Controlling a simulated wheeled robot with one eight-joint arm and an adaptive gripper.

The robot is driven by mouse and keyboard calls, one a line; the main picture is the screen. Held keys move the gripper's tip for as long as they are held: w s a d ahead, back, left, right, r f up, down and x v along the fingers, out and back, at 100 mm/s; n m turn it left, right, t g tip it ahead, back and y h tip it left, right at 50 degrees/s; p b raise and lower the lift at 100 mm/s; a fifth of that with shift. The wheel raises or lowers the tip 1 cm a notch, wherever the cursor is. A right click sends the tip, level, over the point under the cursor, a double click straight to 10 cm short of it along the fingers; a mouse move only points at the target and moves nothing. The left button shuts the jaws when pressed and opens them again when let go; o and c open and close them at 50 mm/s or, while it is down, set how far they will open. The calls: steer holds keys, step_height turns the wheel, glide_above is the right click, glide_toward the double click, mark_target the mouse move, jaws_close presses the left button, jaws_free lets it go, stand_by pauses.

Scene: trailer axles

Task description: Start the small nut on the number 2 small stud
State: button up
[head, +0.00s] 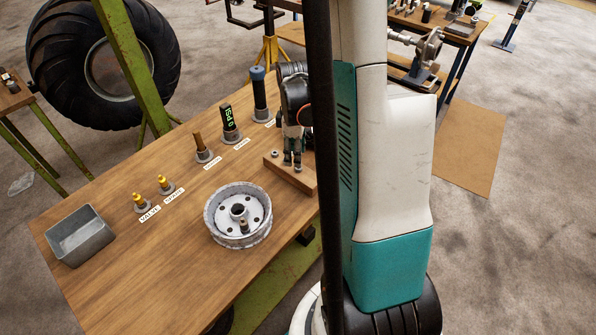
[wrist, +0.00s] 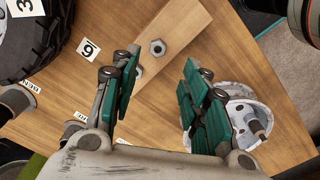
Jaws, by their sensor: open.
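My gripper (head: 291,165) is open, pointing down over a wooden board (head: 309,182) on the bench. The wrist view shows its green-padded fingers (wrist: 160,92) apart with nothing between the pads. A hex nut (wrist: 158,47) lies on the board (wrist: 190,20) beyond the fingertips. A second nut (wrist: 138,71) is partly hidden by the left finger. In the head view one nut (head: 275,154) shows on the board, left of my gripper. The small stud numbered 2 cannot be made out in either view.
A round metal drum (head: 211,222) sits left of and nearer than the board. A grey bin (head: 80,235) stands at the bench's left end. Several labelled tools, including a digital gauge (head: 230,122), line the back.

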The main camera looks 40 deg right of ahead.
mark_target(298, 169)
steer(key=shift+s+d+f+b, duration=0.15)
steer(key=shift+f+b, duration=0.25)
steer(key=shift+f, duration=0.55)
steer(key=shift+d+f+b, duration=0.15)
steer(key=shift+f+b, duration=0.25)
steer(key=shift+f, duration=0.6)
steer(key=shift+s+d+f+b, duration=0.15)
steer(key=shift+f+b, duration=0.25)
steer(key=shift+f, duration=0.55)
steer(key=shift+r, duration=0.1)
steer(key=c, duration=1)
